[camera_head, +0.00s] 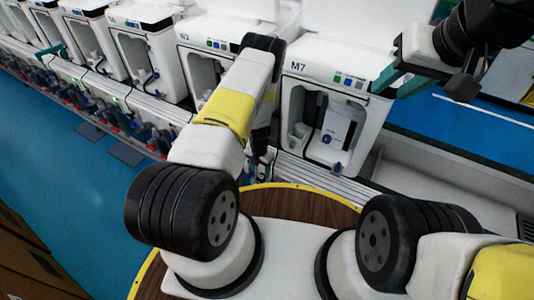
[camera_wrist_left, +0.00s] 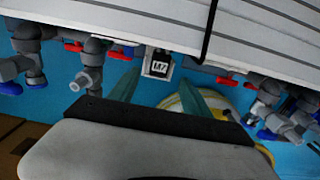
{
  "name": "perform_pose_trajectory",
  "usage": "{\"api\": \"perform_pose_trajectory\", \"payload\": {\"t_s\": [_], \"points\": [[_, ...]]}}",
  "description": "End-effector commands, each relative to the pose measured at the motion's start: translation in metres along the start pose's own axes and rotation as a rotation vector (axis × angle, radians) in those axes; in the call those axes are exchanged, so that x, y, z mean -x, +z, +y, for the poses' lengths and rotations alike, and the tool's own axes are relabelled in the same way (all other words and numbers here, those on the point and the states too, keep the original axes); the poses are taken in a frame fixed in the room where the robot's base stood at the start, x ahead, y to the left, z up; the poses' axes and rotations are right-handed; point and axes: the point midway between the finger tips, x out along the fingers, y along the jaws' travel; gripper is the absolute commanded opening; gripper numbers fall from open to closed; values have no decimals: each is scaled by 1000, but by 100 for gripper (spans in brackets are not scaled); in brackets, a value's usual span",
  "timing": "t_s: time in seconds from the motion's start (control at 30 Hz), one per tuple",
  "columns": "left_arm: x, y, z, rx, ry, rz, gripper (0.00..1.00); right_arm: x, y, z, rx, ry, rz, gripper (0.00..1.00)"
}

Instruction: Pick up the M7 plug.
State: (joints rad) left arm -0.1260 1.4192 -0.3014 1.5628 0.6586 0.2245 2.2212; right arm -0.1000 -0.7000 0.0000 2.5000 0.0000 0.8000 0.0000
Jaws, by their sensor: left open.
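The M7 plug (camera_wrist_left: 159,66) shows in the left wrist view as a small white and black block with an M7 label, by the edge of the grey ribbed rail. My left gripper (camera_wrist_left: 160,78) is open, its two teal fingers on either side of the plug in the picture. I cannot tell whether they touch it. In the head view the left gripper (camera_head: 262,150) points down in front of the machines; its fingertips and the plug are hard to make out there. My right gripper (camera_head: 388,82) is at the upper right, its teal fingers apart and empty, beside the M7 machine (camera_head: 325,72).
Several white machines (camera_head: 140,30) stand in a row along the bench. Grey pipes (camera_wrist_left: 92,65) with red and blue handles hang below the rail (camera_wrist_left: 120,22) on both sides of the plug. A black cable (camera_wrist_left: 210,30) crosses the rail. Blue floor (camera_head: 70,165) lies at the left.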

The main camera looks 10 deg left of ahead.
Motion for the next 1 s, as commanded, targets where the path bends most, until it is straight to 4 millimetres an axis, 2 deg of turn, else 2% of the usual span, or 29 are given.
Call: {"api": "perform_pose_trajectory", "payload": {"t_s": [0.4,0.7,0.77,1.0], "points": [[-56,3,2,-2,-3,1,56,0,0,0,0,0,0,36],[-61,4,2,-2,-2,0,56,0,0,0,0,0,0,36],[-61,4,2,-2,-2,0,48,0,0,0,0,0,0,36],[-61,4,2,-2,-2,0,1,0,0,0,0,0,0,36]]}}
